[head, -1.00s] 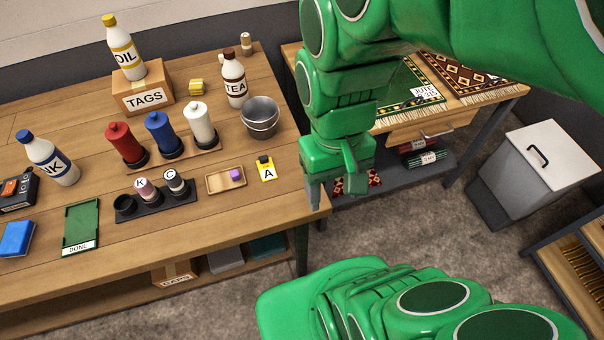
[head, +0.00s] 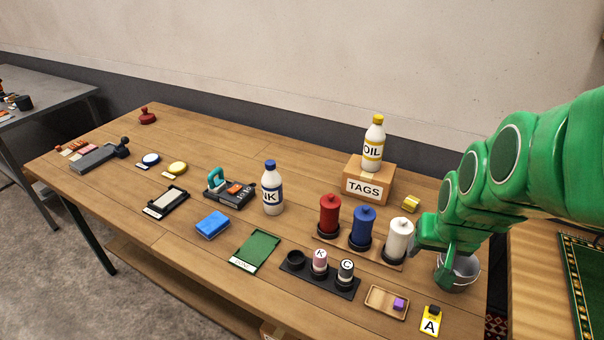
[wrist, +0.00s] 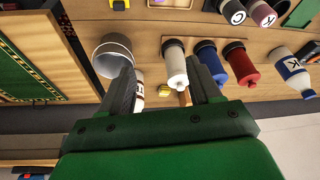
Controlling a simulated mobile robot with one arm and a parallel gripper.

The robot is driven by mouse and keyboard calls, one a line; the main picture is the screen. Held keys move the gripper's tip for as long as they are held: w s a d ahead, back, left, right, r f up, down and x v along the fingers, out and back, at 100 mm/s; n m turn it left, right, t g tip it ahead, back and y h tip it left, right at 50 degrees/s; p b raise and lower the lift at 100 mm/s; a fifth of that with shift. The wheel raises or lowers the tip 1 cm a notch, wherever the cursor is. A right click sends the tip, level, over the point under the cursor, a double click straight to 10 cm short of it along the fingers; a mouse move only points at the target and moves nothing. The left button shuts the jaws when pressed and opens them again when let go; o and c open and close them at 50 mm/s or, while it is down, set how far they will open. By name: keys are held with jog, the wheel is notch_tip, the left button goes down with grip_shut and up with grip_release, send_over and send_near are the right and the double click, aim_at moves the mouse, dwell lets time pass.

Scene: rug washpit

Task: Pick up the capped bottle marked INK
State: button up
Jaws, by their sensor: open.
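The INK bottle (head: 272,188) is white with a blue cap and a blue-edged label. It stands upright on the wooden table, left of the red spool, in the head view. In the wrist view the bottle (wrist: 292,72) shows at the right edge, well away from my fingers. My gripper (head: 448,262) is at the right end of the table, by the metal bucket and right of the white spool. In the wrist view my gripper (wrist: 165,85) has its two fingers apart with nothing held between them.
Red (head: 329,214), blue (head: 363,227) and white (head: 398,240) spools stand between my gripper and the INK bottle. A stamp device (head: 232,190) sits just left of it. A metal bucket (head: 462,272) is beside my gripper.

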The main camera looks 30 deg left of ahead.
jog(key=w+a+f+n+t+y, duration=0.1)
jog(key=w+a+t, duration=0.1)
jog(key=w+a, duration=0.6)
jog(key=n+t+y, duration=0.4)
jog(key=t+y, duration=0.1)
jog(key=y, duration=0.2)
send_near(272, 167)
jog(key=x, duration=0.5)
jog(key=shift+w+a+f, duration=0.1)
jog(key=shift+w+a, duration=0.15)
jog(key=shift+w+a+f+h, duration=0.3)
jog(key=shift+w+a+f, duration=0.25)
jog(key=shift+w, duration=0.2)
jog(key=shift+w+a+f, duration=0.15)
jog(key=shift+w+a, duration=0.55)
jog(key=shift+a, duration=0.05)
jog(key=shift+x, duration=1.75)
jog(key=shift+a, duration=0.1)
grip_shut()
